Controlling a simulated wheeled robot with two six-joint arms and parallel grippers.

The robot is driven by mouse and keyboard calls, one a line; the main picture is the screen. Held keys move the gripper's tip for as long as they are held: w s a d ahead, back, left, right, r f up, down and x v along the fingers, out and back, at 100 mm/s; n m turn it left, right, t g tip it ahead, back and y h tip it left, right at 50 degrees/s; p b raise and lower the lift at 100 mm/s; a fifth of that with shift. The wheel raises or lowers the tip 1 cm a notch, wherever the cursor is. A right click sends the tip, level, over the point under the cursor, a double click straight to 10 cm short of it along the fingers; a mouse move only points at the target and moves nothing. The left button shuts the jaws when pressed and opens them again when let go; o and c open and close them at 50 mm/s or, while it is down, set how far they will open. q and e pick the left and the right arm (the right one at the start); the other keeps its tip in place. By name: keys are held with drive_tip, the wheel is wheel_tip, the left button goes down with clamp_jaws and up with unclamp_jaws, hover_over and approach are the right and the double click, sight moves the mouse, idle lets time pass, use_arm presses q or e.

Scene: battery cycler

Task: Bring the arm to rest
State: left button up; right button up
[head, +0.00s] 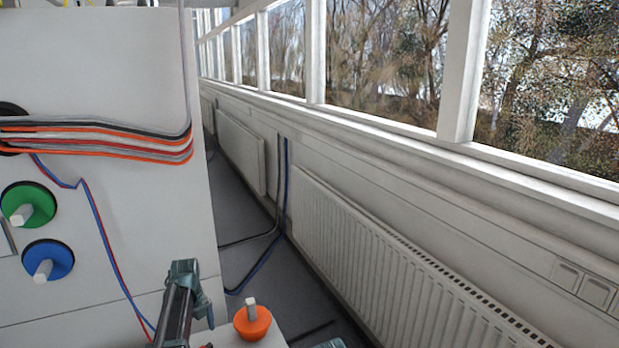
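One of my arms (183,300) shows at the bottom, left of the middle, as dark links with grey-green joints. It stands close in front of the lower right part of the white cabinet (110,220). I cannot make out gripper fingers on it. A small grey-green piece, perhaps of my other arm, just enters at the bottom edge right of the orange knob. Neither gripper can be seen in the head view.
The cabinet carries a green knob (28,206), a blue knob (48,260) and bundled cables (100,138). An orange knob (252,321) with a white handle sits at the bottom. A radiator (390,260) lines the window wall. A narrow floor strip (238,205) lies between.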

use_arm(q)
wheel_tip(320, 180, down, 6)
drive_tip(key=b, duration=0.5)
use_arm(e)
wheel_tip(320, 180, down, 6)
drive_tip(key=shift+f, duration=0.1)
use_arm(q)
wheel_tip(320, 180, up, 6)
drive_tip(key=p, duration=0.6)
use_arm(e)
wheel_tip(320, 180, up, 6)
use_arm(q)
drive_tip(key=shift+s+a+f+n+b, duration=0.2)
drive_tip(key=shift+f+n+b, duration=0.1)
drive_tip(key=shift+f+b, duration=0.1)
use_arm(e)
drive_tip(key=shift+f, duration=0.3)
use_arm(q)
drive_tip(key=shift+s+a+n, duration=0.15)
drive_tip(key=shift+a+n, duration=0.05)
drive_tip(key=shift+n, duration=0.3)
use_arm(e)
drive_tip(key=shift+w, duration=0.1)
